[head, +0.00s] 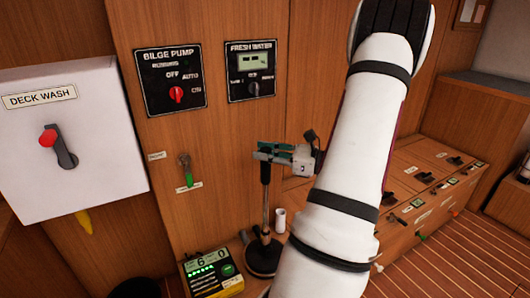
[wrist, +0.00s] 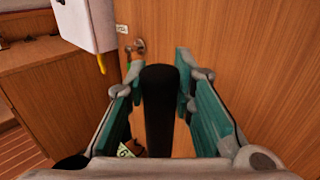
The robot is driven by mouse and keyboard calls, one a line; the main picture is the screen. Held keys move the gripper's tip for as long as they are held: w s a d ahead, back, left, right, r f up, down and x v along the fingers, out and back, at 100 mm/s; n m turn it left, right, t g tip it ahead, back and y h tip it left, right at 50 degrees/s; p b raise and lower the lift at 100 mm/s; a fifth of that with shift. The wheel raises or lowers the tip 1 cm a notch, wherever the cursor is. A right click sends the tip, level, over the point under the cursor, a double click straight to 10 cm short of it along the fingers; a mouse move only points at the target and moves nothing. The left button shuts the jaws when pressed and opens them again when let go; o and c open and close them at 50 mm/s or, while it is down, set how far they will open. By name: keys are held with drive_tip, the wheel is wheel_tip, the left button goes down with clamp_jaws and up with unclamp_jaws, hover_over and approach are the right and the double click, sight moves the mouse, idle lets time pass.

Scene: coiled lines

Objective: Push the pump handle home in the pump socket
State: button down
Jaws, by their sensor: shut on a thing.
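The pump handle is a metal rod with a black grip (head: 265,194); it stands about upright in the head view. My gripper (head: 263,155) is shut on the top of the black grip. In the wrist view the black grip (wrist: 160,115) lies between the two teal finger pads. The rod's lower end meets a round black base (head: 262,259) on the floor, which appears to be the pump socket. How deep the rod sits in it is too small to tell. The socket is not clear in the wrist view.
Drawers (head: 430,190) are at the right. A white deck wash box (head: 72,140) juts out left.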

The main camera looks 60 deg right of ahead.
sight(265, 165)
drive_tip(key=shift+f+b, duration=1)
drive_tip(key=shift+f, duration=0.9)
drive_tip(key=c, duration=1.3)
unclamp_jaws()
drive_tip(key=o, duration=0.4)
drive_tip(key=shift+r+p, duration=3.2)
drive_tip(key=shift+r, duration=0.35)
